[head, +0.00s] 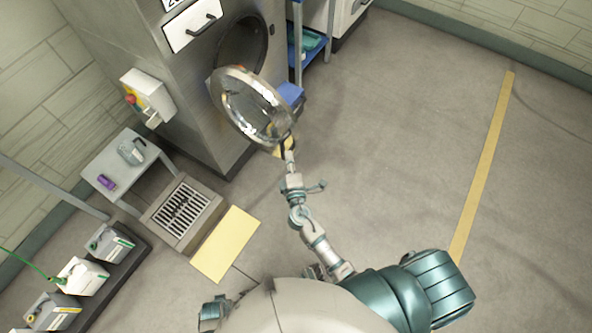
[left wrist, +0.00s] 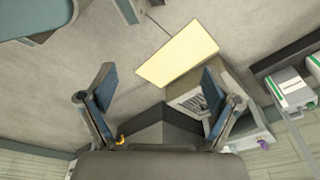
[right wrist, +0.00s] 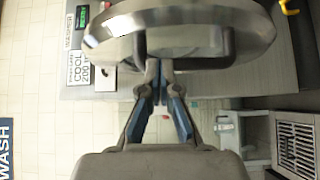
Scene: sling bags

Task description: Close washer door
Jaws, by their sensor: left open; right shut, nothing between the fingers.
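The washer door (head: 228,108) is round, with a chrome rim and a glass middle. It stands swung out from the steel washer (head: 185,85), and the dark drum opening (head: 243,42) is uncovered behind it. In the right wrist view the door's rim (right wrist: 255,30) spans the top. My right gripper (right wrist: 158,85) is shut and empty, its tips close to the door's edge; I cannot tell whether they touch. In the head view the right gripper (head: 288,146) is just below the door, partly hidden. My left gripper (left wrist: 158,82) is open and empty above the floor, away from the door.
A small grey table (head: 105,180) with a purple item and a floor grate (head: 183,213) stand left of the door. A yellow floor patch (head: 226,244) lies nearer. Several jugs (head: 82,276) stand at lower left. The blue shelf (head: 306,42) is behind; floor at right is clear.

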